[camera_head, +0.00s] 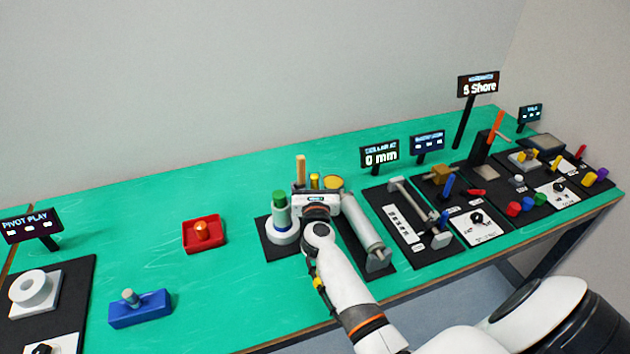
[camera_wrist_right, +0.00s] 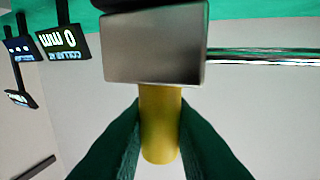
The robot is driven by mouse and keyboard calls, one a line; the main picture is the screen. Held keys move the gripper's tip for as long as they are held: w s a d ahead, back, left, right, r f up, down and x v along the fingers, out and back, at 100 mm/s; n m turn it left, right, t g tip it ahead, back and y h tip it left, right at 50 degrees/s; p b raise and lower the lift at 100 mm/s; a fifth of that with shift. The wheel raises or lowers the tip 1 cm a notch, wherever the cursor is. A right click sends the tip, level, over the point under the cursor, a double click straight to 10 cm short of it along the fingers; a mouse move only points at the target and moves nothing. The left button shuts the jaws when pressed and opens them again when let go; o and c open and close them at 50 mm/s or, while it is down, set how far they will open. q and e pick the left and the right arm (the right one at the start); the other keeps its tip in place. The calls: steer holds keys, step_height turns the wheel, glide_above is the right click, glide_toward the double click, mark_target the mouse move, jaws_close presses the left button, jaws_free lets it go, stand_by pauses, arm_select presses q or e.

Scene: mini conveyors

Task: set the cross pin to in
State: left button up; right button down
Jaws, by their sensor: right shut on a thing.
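My right gripper (camera_head: 318,197) is at the device in the middle of the bench, beside a green-topped post on a white round base (camera_head: 281,222). In the right wrist view the gripper's dark finger pads (camera_wrist_right: 160,128) are shut on a yellow pin (camera_wrist_right: 160,105), one on each side. The pin, which looks like the cross pin, meets a grey metal block (camera_wrist_right: 155,45). How deep it sits in the block cannot be told. In the head view my wrist hides the fingers and most of the device. My left gripper is not in view.
A grey cylinder (camera_head: 361,229) lies on the black plate right of my wrist. A "0 mm" display (camera_head: 380,156) stands behind. More panels with knobs and levers crowd the right. A red tray (camera_head: 204,235) and a blue block (camera_head: 140,308) sit left, with clear green bench around them.

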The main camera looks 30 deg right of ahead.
steer(key=a, duration=0.3)
steer(key=shift+w+b, duration=0.35)
steer(key=c, duration=1.6)
jaws_free()
steer(key=shift+c, duration=0.2)
steer(key=o, duration=0.3)
steer(key=shift+a, duration=0.15)
steer(key=v, duration=0.7)
steer(key=shift+s+b, duration=0.2)
steer(key=shift+b, duration=0.2)
steer(key=shift+a, duration=0.15)
